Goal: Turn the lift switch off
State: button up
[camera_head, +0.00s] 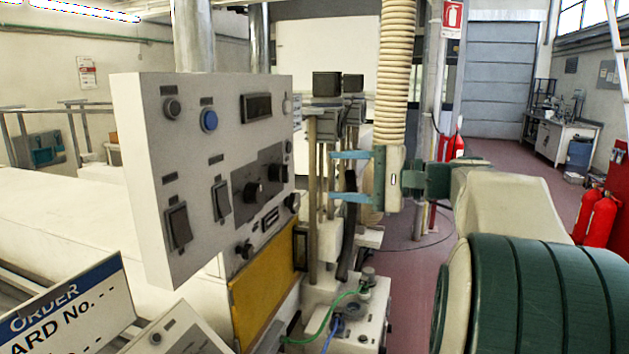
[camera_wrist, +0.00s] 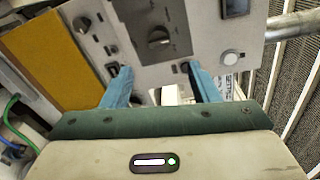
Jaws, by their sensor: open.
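The grey control panel (camera_head: 150,130) stands at left centre in the head view. It carries two dark rocker switches, a lower-left one (camera_head: 178,226) and another to its right (camera_head: 222,199). The labels are too small to read, so I cannot tell which is the lift switch, or its setting. My gripper (camera_head: 333,176) is open and empty, to the right of the panel, its blue fingers pointing left. In the wrist view my gripper (camera_wrist: 155,66) has its fingers spread over the panel face (camera_wrist: 205,35); the fingertips hide small parts of it. Contact cannot be told.
The panel also has a blue button (camera_head: 209,120), a dark display (camera_head: 257,107) and black knobs (camera_head: 254,192). A yellow plate (camera_head: 262,296) is below it. A ribbed hose (camera_head: 395,70) hangs by my gripper. Red extinguishers (camera_head: 600,220) stand at the far right.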

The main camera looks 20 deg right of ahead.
jog(key=shift+v, duration=1.55)
jog(key=s+a+f+n+g+h, duration=0.1)
jog(key=s+a+f+g+h, duration=0.15)
jog(key=a+f, duration=0.45)
jog(key=s+a+f+n+g+h, duration=0.1)
jog(key=s+a+f+g+h, duration=0.2)
jog(key=f, duration=0.6)
jog(key=s+a+f+n+g+h, duration=0.1)
jog(key=s+f+n+g+h, duration=0.1)
jog(key=s+f+n+h, duration=0.6)
jog(key=s+f, duration=0.5)
jog(key=f, duration=0.1)
jog(key=shift+s+f, duration=0.3)
jog(key=shift+f, duration=0.05)
